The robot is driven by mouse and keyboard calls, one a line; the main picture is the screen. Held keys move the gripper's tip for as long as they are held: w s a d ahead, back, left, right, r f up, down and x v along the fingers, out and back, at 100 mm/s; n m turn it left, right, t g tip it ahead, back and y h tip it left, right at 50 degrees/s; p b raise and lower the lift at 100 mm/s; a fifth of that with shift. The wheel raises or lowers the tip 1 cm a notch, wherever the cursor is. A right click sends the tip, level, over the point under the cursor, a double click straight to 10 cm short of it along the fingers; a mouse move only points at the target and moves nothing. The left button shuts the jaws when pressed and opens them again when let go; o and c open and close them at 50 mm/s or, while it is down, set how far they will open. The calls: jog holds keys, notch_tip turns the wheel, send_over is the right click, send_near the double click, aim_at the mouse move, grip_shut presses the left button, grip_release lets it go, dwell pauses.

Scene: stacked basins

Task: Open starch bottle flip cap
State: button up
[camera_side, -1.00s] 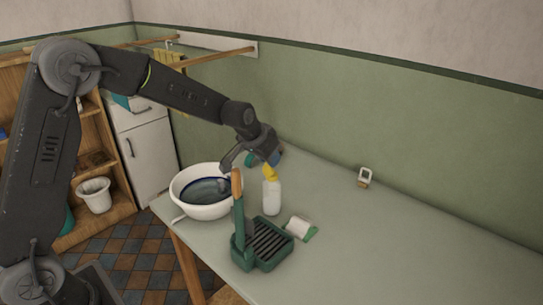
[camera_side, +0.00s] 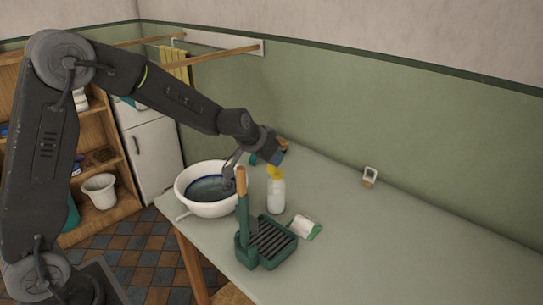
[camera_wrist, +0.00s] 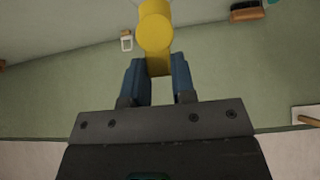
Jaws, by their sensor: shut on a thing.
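The starch bottle is a white bottle (camera_side: 276,196) standing upright on the table, with a yellow cap (camera_side: 274,172) on top. My gripper (camera_side: 278,159) reaches down to the cap from above, with its blue fingertips at the cap. In the wrist view, the yellow cap (camera_wrist: 155,32) shows a round face and a narrower part running down between the two blue fingers. My gripper (camera_wrist: 158,68) is shut on this yellow part. Whether the flip lid is raised or closed cannot be told. Most of the bottle's body is out of the wrist view.
A white basin (camera_side: 183,194) with dark liquid stands left of the bottle. A green rack (camera_side: 262,258) with an upright wooden-handled tool is in front. A white and green brush-like item (camera_side: 306,228) lies to its right.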

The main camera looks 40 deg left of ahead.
jog(key=o, duration=0.9)
jog(key=shift+o, duration=0.2)
jog(key=shift+r, duration=0.1)
jog(key=v, duration=1.3)
jog(key=shift+s+r, duration=0.2)
jog(key=shift+s, duration=0.05)
